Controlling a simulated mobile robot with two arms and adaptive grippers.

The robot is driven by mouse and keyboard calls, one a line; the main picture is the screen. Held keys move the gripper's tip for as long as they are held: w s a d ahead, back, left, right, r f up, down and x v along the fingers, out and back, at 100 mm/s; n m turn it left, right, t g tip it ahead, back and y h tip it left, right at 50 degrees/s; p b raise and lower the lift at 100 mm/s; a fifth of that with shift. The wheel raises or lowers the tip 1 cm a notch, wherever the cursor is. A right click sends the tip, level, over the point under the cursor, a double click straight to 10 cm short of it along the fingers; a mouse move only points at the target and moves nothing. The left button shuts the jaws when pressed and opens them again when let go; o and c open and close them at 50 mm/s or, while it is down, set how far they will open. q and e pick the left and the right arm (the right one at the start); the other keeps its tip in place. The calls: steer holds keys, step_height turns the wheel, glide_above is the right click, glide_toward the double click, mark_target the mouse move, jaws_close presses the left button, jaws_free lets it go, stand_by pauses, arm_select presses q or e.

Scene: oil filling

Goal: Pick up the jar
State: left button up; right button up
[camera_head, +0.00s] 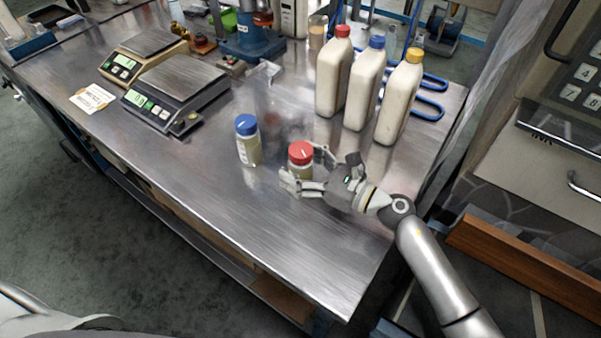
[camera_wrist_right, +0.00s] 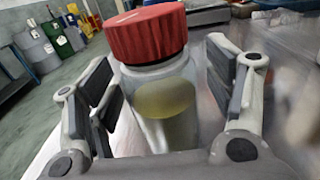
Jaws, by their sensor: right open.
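A jar with a red lid (camera_head: 301,153) stands upright on the steel table. In the right wrist view the red-lidded jar (camera_wrist_right: 160,80) is clear glass with yellowish contents. My right gripper (camera_head: 305,172) is open, with its two fingers on either side of the jar; gaps show between the finger pads and the glass in the right wrist view. A second jar with a blue lid (camera_head: 248,142) stands upright to the left of the red-lidded one. The lower part of the red-lidded jar is hidden by the gripper. My left gripper is not in view.
Three white bottles with red, blue and yellow caps (camera_head: 362,90) stand behind the right gripper. Two scales (camera_head: 176,92) sit at the left on the table (camera_head: 290,235). The table's front area is clear. A cabinet with a keypad (camera_head: 560,110) stands at the right.

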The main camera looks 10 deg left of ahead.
steer(key=shift+d, duration=0.1)
steer(key=c, duration=1.2)
steer(key=shift+r, duration=0.2)
